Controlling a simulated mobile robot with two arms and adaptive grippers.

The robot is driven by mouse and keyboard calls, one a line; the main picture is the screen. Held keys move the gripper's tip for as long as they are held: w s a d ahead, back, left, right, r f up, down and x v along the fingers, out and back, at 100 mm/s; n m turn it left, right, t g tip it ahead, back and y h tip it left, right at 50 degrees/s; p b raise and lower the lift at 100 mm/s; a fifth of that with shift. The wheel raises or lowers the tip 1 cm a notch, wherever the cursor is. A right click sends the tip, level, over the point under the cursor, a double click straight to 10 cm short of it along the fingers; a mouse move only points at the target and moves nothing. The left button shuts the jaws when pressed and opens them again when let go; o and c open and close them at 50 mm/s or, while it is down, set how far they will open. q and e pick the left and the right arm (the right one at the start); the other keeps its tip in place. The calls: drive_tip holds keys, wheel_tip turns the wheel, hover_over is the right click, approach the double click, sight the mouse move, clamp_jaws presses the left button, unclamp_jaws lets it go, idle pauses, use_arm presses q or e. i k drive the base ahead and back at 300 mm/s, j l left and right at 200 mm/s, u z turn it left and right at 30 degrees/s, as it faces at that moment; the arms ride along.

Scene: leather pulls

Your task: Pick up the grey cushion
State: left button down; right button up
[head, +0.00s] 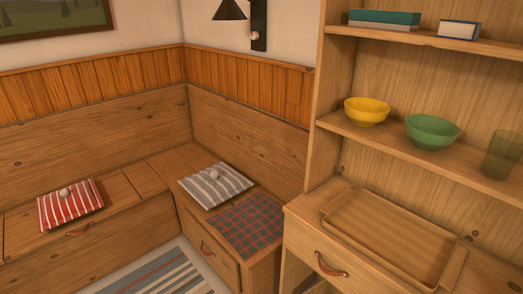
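The grey cushion (214,184) has pale stripes and a small light knob or button on top. It lies flat on the corner bench (160,163), just behind a plaid cloth. Nothing is on top of it apart from the knob. Neither of my grippers shows in the head view, so I cannot see where they are or whether they are open.
A red striped cushion (84,208) lies on the left bench. The plaid cloth (248,226) covers the bench's near end. A cabinet on the right holds a wooden tray (334,231), a yellow bowl (367,113) and a green bowl (432,133). A striped rug (170,276) lies below.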

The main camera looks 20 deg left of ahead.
sight(211, 186)
drive_tip(key=i+j+u, duration=0.1)
drive_tip(key=j, duration=0.35)
drive_tip(key=i+j, duration=0.3)
drive_tip(key=i+j+u, duration=0.15)
drive_tip(key=j, duration=0.4)
drive_tip(key=i+j, duration=0.3)
drive_tip(key=j+u, duration=0.05)
drive_tip(key=j, duration=0.05)
